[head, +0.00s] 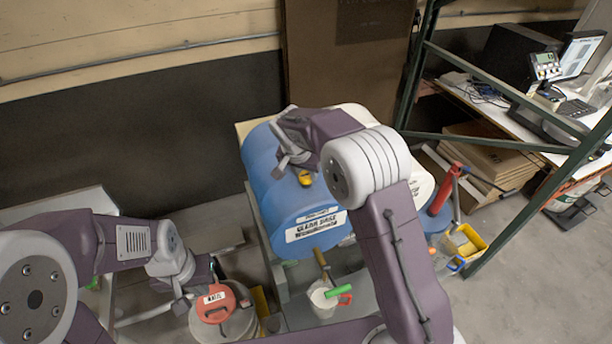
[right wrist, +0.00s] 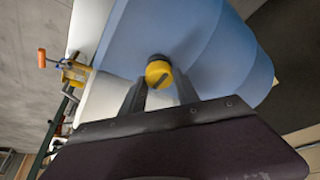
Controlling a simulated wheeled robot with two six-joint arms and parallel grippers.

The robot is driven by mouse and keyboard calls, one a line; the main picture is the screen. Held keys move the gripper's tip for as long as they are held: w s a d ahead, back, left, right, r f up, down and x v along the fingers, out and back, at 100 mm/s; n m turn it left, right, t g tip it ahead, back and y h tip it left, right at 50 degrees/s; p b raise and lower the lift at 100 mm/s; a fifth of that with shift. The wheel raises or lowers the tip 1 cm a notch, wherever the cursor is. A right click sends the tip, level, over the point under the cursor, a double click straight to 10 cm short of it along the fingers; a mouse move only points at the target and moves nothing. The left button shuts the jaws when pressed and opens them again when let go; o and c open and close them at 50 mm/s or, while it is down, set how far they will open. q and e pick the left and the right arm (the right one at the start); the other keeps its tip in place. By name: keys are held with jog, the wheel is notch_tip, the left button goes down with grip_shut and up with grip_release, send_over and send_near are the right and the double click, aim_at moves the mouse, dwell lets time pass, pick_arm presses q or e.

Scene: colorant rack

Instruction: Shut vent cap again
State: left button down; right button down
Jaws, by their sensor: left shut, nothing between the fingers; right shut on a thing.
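The vent cap (head: 305,178) is a small yellow knob on top of the blue drum (head: 262,160), which lies on its side and carries a "CLEAR BASE" label. My right gripper (right wrist: 160,88) is shut on the cap, with one finger on each side. In the head view my right gripper (head: 293,166) is over the drum top. My left gripper (head: 184,303) is shut and empty, beside the red lid of a can.
A can with a red lid (head: 216,302) stands at the lower left. A white cup (head: 324,300) hangs or stands under the drum's tap (head: 322,262). A red cylinder (head: 441,192) and a yellow bucket (head: 468,243) are at right, near the green rack post (head: 415,70).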

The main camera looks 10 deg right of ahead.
jog(key=shift+s+f+m, duration=0.15)
jog(key=shift+m, duration=0.25)
jog(key=c, duration=0.9)
grip_release()
jog(key=shift+a, duration=0.1)
jog(key=shift+r, duration=0.4)
jog(key=b+v, duration=0.2)
jog(key=v, duration=0.6)
jog(key=shift+a+r, duration=0.2)
jog(key=shift+r, duration=0.05)
